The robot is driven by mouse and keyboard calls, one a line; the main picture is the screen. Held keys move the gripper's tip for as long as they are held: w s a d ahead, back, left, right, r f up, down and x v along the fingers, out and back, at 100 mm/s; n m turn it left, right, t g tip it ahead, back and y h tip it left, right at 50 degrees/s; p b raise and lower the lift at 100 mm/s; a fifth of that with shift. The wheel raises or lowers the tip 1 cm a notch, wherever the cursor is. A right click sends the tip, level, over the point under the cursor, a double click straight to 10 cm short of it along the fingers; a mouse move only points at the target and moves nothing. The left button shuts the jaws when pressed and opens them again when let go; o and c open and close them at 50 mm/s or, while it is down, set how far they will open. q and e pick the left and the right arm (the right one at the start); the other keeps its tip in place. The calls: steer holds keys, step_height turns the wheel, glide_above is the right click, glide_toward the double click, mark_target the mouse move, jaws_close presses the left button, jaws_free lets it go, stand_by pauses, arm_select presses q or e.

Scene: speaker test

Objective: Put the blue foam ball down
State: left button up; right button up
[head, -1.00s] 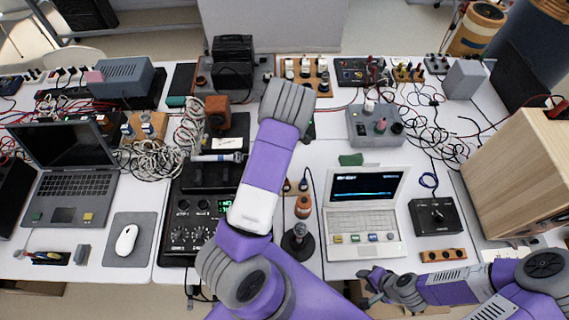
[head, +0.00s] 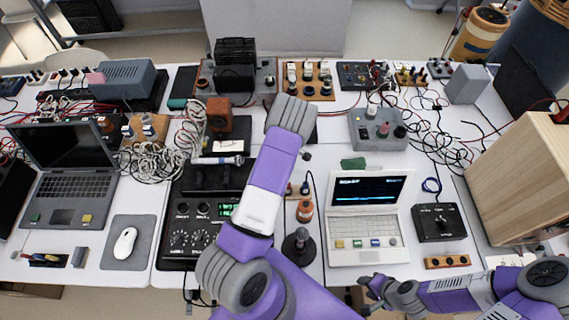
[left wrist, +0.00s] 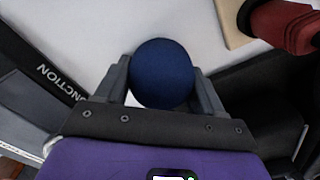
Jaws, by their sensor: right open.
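The blue foam ball (left wrist: 161,73) sits between the two fingers of my left gripper (left wrist: 160,82) in the left wrist view, with both fingers against its sides. Pale table surface shows beyond it; the gap below the ball is hard to judge. In the head view my left arm covers the left gripper and the ball, so neither can be made out there. My right gripper (head: 368,292) is open and empty at the lower middle of the head view, in front of the table's front edge, below the white laptop.
The table carries a white laptop (head: 366,216), a black instrument with dials (head: 190,238), an orange-brown bottle (head: 305,211), a black round-based stand (head: 299,249), a grey box with knobs (head: 379,130) and tangled cables (head: 152,162). A wooden cabinet (head: 520,180) stands right. Bare tabletop (head: 325,130) lies behind the laptop.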

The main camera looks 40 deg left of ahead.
arm_select(q)
steer(key=shift+o, duration=0.5)
steer(key=shift+r, duration=0.25)
step_height(320, 180, up, 12)
steer(key=p, duration=0.2)
